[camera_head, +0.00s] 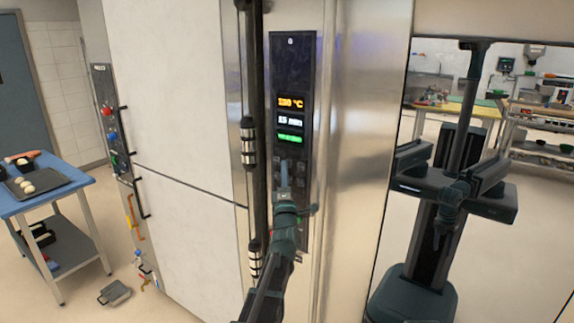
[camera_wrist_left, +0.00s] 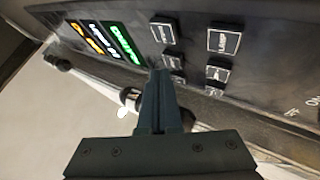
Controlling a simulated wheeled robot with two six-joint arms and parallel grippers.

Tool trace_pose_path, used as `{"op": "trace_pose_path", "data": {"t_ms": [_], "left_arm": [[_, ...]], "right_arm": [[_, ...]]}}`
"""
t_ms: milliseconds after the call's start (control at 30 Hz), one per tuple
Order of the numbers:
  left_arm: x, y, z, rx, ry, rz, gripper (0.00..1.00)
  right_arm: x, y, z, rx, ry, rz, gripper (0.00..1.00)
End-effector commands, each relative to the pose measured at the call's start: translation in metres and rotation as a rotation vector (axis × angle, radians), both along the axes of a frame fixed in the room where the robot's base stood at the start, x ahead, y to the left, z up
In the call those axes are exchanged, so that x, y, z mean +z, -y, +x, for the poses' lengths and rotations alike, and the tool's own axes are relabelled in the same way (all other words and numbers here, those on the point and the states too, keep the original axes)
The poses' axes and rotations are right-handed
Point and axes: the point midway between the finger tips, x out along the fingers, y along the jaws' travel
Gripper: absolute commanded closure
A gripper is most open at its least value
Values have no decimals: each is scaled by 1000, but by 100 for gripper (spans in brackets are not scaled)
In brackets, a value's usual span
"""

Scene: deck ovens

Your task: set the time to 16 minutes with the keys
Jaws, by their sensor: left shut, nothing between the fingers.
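The dark control panel (camera_head: 292,60) is upright on the steel oven front. Its display has an orange temperature line, a white time line (camera_head: 290,120) that seems to read 15 min, and a green line (camera_head: 290,138). Below are small dark keys, partly hidden by my left gripper (camera_head: 285,168). The gripper is shut and empty, its tip in front of the keys. In the left wrist view, the fingertips (camera_wrist_left: 160,76) are beside the lower keys, with a key labelled LAMP (camera_wrist_left: 224,42) to the right. I cannot tell whether they touch a key. My right gripper is not in view.
A tall dark vertical bar (camera_head: 247,80) with metal collars stands just left of the panel. A blue table (camera_head: 45,199) with a tray (camera_head: 62,180) stands at the far left. A small dark object (camera_head: 114,293) lies on the floor.

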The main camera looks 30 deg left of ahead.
Motion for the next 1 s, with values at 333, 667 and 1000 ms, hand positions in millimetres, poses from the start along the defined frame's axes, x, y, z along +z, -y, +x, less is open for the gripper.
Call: {"op": "trace_pose_path", "data": {"t_ms": [333, 667, 1000], "left_arm": [[2, 1, 15, -5, 4, -2, 100], [2, 1, 21, -5, 5, -3, 100], [3, 1, 22, -6, 6, -4, 100]], "right_arm": [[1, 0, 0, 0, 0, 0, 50], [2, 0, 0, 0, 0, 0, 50], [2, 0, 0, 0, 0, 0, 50]]}}
